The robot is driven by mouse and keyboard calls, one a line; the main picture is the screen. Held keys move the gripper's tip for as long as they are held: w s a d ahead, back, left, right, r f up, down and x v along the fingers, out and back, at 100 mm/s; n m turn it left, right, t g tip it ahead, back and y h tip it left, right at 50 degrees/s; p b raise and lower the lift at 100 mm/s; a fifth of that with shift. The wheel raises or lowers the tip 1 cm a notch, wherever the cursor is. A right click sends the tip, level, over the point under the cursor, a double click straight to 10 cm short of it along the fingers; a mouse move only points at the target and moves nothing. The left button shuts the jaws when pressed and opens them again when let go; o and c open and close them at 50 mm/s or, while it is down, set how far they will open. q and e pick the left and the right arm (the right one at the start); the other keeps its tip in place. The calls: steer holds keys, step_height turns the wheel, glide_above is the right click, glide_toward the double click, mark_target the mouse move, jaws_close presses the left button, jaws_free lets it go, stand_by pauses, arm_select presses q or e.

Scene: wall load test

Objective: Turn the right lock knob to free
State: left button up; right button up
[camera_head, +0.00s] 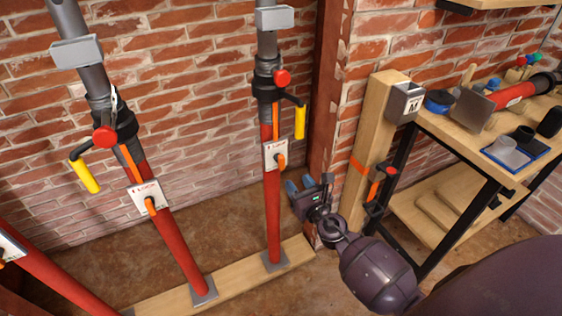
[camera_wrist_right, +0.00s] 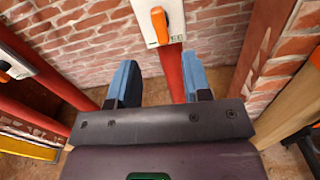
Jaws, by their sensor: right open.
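The right lock knob (camera_head: 282,160) is a small orange knob on a white label plate (camera_head: 272,152) on the right red prop (camera_head: 272,215). In the right wrist view the orange knob (camera_wrist_right: 160,25) stands roughly upright on its white plate at the top, beyond the fingertips. My right gripper (camera_head: 299,185) is just right of and below the plate, apart from the knob. Its two blue fingers (camera_wrist_right: 160,78) are spread and empty, with the red prop showing between them. My left gripper is not in view.
Another red prop (camera_head: 175,230) with its own orange knob (camera_head: 150,206) stands to the left. Both props stand on a wooden floor beam (camera_head: 235,284). A wooden post (camera_head: 372,145) and a workbench (camera_head: 462,140) with tools are at the right. A brick wall is behind.

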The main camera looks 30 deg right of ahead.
mark_target(283, 164)
steer(key=shift+w+n, duration=0.1)
steer(key=shift+n, duration=0.2)
steer(key=w, duration=0.9)
steer(key=shift+d+f+b, duration=0.15)
steer(key=shift+b, duration=0.25)
steer(key=shift+w, duration=0.8)
steer(key=shift+c, duration=0.4)
steer(key=c, duration=0.7)
